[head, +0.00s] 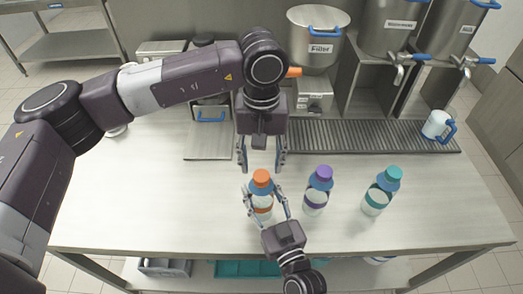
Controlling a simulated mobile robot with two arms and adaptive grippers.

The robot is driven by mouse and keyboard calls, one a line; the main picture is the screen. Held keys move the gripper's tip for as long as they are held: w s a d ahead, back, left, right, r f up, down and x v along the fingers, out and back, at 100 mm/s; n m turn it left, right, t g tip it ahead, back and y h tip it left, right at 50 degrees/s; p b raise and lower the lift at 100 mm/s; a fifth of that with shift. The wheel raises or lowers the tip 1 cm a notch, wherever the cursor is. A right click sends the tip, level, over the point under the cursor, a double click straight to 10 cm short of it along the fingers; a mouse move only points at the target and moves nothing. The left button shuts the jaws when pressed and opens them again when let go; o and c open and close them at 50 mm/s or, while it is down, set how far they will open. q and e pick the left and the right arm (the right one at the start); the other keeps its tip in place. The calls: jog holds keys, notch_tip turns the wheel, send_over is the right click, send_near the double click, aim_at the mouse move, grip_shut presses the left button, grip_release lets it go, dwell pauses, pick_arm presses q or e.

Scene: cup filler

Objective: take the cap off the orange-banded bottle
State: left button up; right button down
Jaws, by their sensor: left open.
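The orange-banded bottle (262,213) stands upright on the steel counter, with a blue shoulder and its orange cap (261,176) on top. My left gripper (261,168) points down from the far side, open, its fingertips apart on either side just behind and above the cap. It does not visibly touch the cap. My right gripper (261,188) reaches in from the near side, with one finger along each side of the bottle's body. It looks shut on the bottle, though the contact is partly hidden.
A purple-capped bottle (317,191) and a teal-capped bottle (381,191) stand to the right. Behind are a drain grate (355,137), a blue-handled mug (436,125), a filler tank (318,45) and two tapped tanks. The counter's (160,215) left front is clear.

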aim_at(261, 175)
pick_arm(q)
jog(key=shift+f, duration=2)
jog(key=shift+c, duration=0.4)
